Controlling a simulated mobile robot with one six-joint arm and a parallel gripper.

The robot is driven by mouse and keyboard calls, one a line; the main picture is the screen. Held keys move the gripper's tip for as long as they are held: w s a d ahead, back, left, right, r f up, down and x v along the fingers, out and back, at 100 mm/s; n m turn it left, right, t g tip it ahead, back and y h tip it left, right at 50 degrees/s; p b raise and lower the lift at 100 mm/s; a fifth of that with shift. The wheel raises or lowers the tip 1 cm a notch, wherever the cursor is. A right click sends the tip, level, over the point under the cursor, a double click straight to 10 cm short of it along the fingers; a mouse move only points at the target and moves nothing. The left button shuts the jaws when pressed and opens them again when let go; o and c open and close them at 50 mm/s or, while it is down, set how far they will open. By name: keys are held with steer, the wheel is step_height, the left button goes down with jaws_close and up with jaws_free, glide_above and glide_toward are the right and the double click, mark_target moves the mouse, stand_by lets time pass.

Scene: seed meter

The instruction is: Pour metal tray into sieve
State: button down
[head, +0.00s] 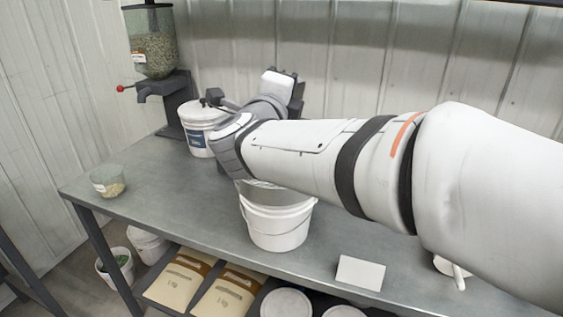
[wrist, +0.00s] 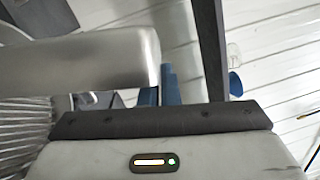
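A white bucket (head: 276,222) stands on the bench under my arm. A grey metal rim, apparently the sieve (head: 268,184), shows at its top, mostly hidden by the arm. In the wrist view, the shiny metal tray (wrist: 95,62) fills the left side close to the camera, its rounded end beside the blue finger pads. My gripper (wrist: 190,85) seems to be shut on the tray, though the exact contact is hidden. In the head view my wrist is behind the arm above the bench, and the fingertips and tray are hidden. The tray's contents cannot be seen.
A seed hopper (head: 152,55) on a dark stand and a white lidded bucket (head: 201,128) stand at the back left. A clear cup of seed (head: 109,182) is on the left end. A white card (head: 360,272) stands at the front right.

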steer(key=shift+s+d+f+m+t+h+b, duration=0.25)
steer(key=shift+s+d+m+b, duration=0.3)
steer(key=shift+b, duration=1.1)
steer(key=shift+s+d+f+m+t+h+b, duration=0.15)
steer(key=shift+s+d+f+m+b, duration=0.35)
steer(key=shift+b, duration=1.15)
